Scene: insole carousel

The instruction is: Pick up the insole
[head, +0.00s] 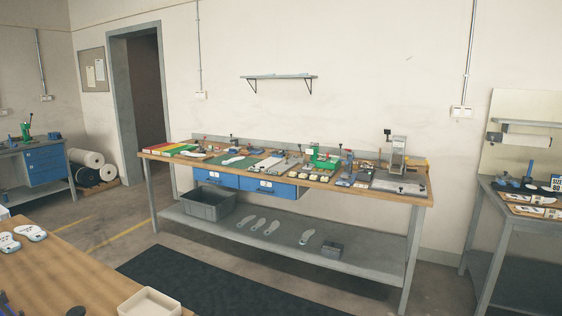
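Several insoles are in the head view, and I cannot tell which one is meant. Two white insoles lie on the wooden table at the lower left, one (30,232) beside another (8,243); both have dark markings. A pale insole shape (233,160) lies on the green mat of the long workbench. My gripper is not in view.
The long workbench (423,195) carries many small tools and parts. A cream tray (150,303) sits on the near table. A dark floor mat (205,280) lies before the bench, clear.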

